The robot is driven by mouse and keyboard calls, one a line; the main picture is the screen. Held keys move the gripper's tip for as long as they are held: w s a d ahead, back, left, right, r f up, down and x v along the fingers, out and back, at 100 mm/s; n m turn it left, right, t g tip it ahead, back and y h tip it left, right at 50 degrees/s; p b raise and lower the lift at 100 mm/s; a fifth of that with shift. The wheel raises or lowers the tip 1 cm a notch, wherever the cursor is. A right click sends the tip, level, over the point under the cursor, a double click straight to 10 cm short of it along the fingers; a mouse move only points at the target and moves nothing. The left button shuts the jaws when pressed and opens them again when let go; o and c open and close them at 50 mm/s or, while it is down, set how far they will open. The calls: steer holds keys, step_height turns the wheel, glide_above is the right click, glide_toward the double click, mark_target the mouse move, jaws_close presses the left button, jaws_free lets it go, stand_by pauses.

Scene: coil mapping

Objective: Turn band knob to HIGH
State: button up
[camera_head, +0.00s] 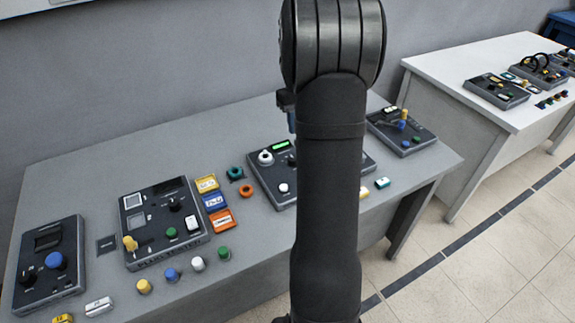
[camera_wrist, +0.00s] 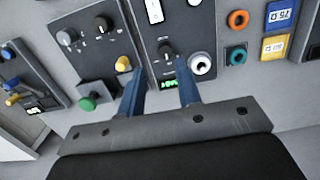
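In the wrist view, my gripper (camera_wrist: 160,64) points down at the dark panel with its two blue fingers spread apart. A small black knob (camera_wrist: 166,49) shows between and just beyond the fingertips; I cannot tell whether either finger touches it. Other knobs on this side are a black one (camera_wrist: 101,25) and a grey one (camera_wrist: 65,38). The labels are too small to read, so I cannot tell which is the band knob or where it points. In the head view, my arm hides much of the middle panel (camera_head: 262,187); one blue fingertip shows above it.
A white ring (camera_wrist: 200,64) and a green display (camera_wrist: 168,84) sit close to the fingers. A yellow knob (camera_wrist: 122,64) is just left of them. Orange (camera_wrist: 238,19) and teal (camera_wrist: 236,55) rings lie beside the panel. More panels stand along the grey table (camera_head: 100,150).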

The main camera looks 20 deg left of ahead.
steer(key=o, duration=0.4)
steer(key=shift+w+a+r+t+y, duration=0.4)
steer(key=shift+w+a+r, duration=0.6)
steer(key=shift+w+a, duration=0.1)
step_height(320, 180, down, 17)
steer(key=shift+f, duration=0.15)
steer(key=c, duration=1)
